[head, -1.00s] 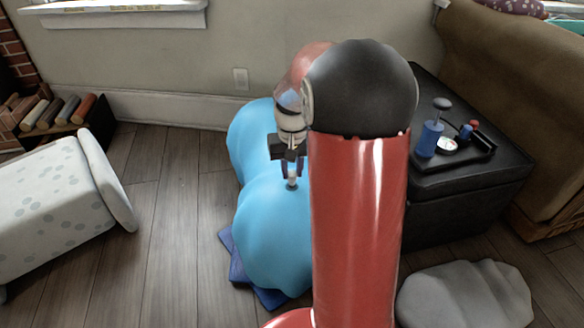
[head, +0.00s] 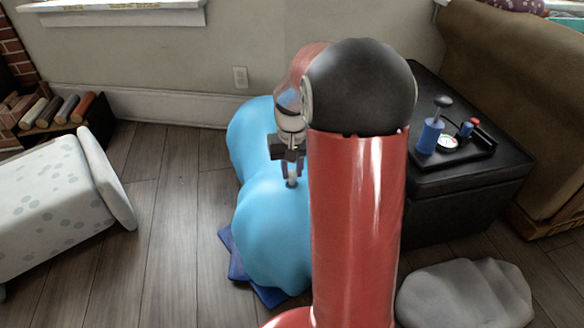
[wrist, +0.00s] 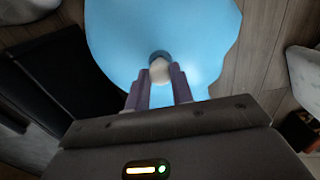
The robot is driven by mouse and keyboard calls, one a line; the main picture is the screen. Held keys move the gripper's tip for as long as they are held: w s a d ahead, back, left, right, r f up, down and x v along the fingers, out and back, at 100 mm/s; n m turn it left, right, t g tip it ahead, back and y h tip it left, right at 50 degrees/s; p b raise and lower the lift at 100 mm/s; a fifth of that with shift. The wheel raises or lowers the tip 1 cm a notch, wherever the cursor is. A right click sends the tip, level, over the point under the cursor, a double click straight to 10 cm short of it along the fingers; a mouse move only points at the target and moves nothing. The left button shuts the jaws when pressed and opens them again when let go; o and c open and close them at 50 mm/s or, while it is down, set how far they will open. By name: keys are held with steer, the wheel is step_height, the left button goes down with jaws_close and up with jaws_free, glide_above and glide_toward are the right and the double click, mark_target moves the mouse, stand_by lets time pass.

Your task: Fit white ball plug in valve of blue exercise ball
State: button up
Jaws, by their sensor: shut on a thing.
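The blue exercise ball (head: 265,225) sits on the floor, partly hidden behind my red arm in the head view. It fills the upper middle of the wrist view (wrist: 120,40). My gripper (head: 291,172) points down over the ball's top and is shut on the white ball plug (wrist: 159,71). In the wrist view the plug sits between the two fingertips (wrist: 159,92). A darker round valve (wrist: 159,56) shows just beyond the plug. The plug's lower end is at or very near the valve; I cannot tell whether it is inside.
A blue mat (head: 237,262) lies under the ball. A black ottoman (head: 455,195) with a tray holding a blue pump (head: 430,136) and gauge stands right. A grey cushion-like lump (head: 465,295) lies front right.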

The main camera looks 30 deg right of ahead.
steer(key=shift+f+b, duration=0.5)
steer(key=shift+f, duration=0.45)
steer(key=o, duration=1)
steer(key=shift+o, duration=0.2)
step_height(320, 180, up, 7)
steer(key=shift+f+p, duration=0.2)
steer(key=shift+p, duration=0.65)
steer(key=shift+s+a+r, duration=0.1)
steer(key=shift+r, duration=0.7)
steer(key=s+a+r+n+t+p, duration=0.1)
steer(key=s+a+r+p, duration=0.3)
steer(key=s, duration=0.6)
steer(key=s+a+r+n+t+p, duration=0.2)
steer(key=s+a+r+t+p, duration=0.2)
steer(key=s+a+r, duration=0.5)
step_height(320, 180, up, 2)
steer(key=shift+s+a+t+p, duration=0.25)
steer(key=shift+s+t+p, duration=0.05)
steer(key=shift+s+p, duration=0.2)
